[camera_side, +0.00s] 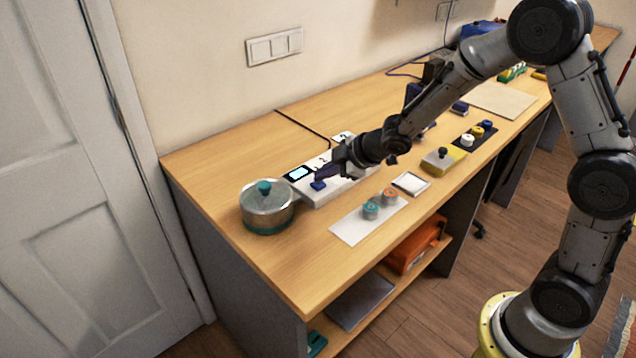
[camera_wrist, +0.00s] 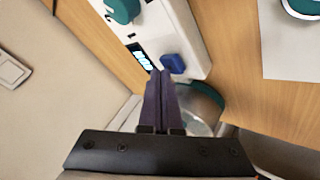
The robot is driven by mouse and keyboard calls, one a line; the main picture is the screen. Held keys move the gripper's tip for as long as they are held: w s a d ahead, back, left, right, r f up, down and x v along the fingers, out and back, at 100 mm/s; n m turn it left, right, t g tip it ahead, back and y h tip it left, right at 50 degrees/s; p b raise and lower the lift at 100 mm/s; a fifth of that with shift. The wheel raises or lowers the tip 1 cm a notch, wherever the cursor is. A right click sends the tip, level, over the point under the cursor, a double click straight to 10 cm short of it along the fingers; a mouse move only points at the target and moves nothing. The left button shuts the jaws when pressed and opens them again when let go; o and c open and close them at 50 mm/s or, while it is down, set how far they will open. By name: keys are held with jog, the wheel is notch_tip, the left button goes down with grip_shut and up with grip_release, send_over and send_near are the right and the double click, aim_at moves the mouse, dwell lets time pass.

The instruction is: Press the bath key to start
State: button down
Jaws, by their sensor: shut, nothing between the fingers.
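The blue key (camera_side: 318,186) sits on the front end of a white control unit (camera_side: 332,190), beside a lit display (camera_side: 299,174). In the wrist view the blue key (camera_wrist: 172,63) and the display (camera_wrist: 140,58) are just beyond my fingertips. My gripper (camera_side: 319,175) is shut and empty, with its dark fingers above and close to the key. In the wrist view my gripper (camera_wrist: 160,74) has its fingers together, tips near the key's lower edge. I cannot tell whether they touch it.
A metal pot (camera_side: 267,210) with a teal lid knob stands at the unit's left end. In front lie a white sheet (camera_side: 350,229) with two small lidded jars (camera_side: 371,210) and a pale square tray (camera_side: 411,184). A yellow block (camera_side: 443,160) is farther right. The table's front left is clear.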

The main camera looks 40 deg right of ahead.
aim_at(323, 184)
jog(key=shift+r, duration=0.45)
jog(key=shift+r, duration=2.5)
